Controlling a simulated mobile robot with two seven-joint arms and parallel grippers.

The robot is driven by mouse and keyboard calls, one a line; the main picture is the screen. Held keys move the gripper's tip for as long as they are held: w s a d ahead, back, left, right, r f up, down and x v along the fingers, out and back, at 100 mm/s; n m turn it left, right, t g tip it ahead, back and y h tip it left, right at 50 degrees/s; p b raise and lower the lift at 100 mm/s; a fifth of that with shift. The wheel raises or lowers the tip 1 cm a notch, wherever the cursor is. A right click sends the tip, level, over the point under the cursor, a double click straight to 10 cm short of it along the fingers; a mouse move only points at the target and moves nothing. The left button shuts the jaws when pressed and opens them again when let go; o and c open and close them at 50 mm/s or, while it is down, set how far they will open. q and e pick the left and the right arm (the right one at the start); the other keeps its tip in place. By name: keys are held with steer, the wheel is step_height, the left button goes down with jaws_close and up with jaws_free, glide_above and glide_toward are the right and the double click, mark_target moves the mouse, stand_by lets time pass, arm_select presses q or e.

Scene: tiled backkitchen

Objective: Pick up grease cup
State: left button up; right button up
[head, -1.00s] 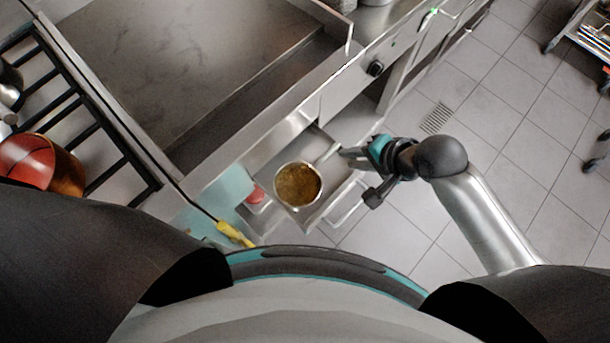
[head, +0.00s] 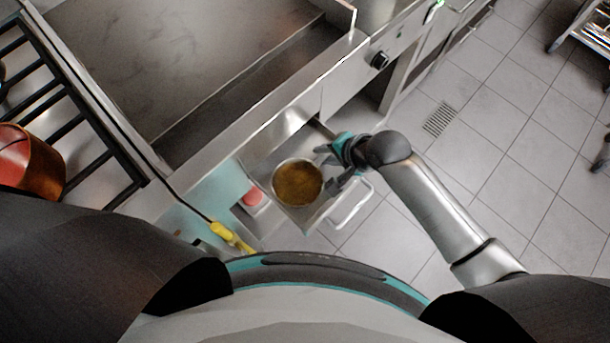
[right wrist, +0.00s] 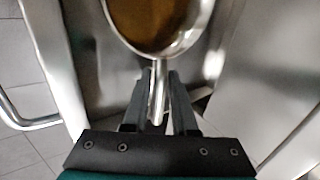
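The grease cup (head: 297,183) is a round metal cup holding brown grease, sitting in an open metal drawer (head: 312,218) under the griddle. In the right wrist view the cup (right wrist: 155,52) is at the top, and its thin metal handle (right wrist: 158,98) points toward my gripper. My right gripper (head: 327,168) is at the handle side of the cup in the head view. In the right wrist view its two fingers (right wrist: 160,85) stand open on either side of the handle, with small gaps visible. My left gripper is out of view.
The steel griddle (head: 190,60) fills the upper left, with a black burner grate (head: 85,115) and a copper-red pot (head: 30,165) beside it. A yellow-handled tool (head: 232,236) hangs near the drawer. The drawer's bar handle (head: 352,208) sticks out.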

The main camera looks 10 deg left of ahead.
steer(key=shift+c, duration=0.3)
jaws_close()
stand_by(1.1)
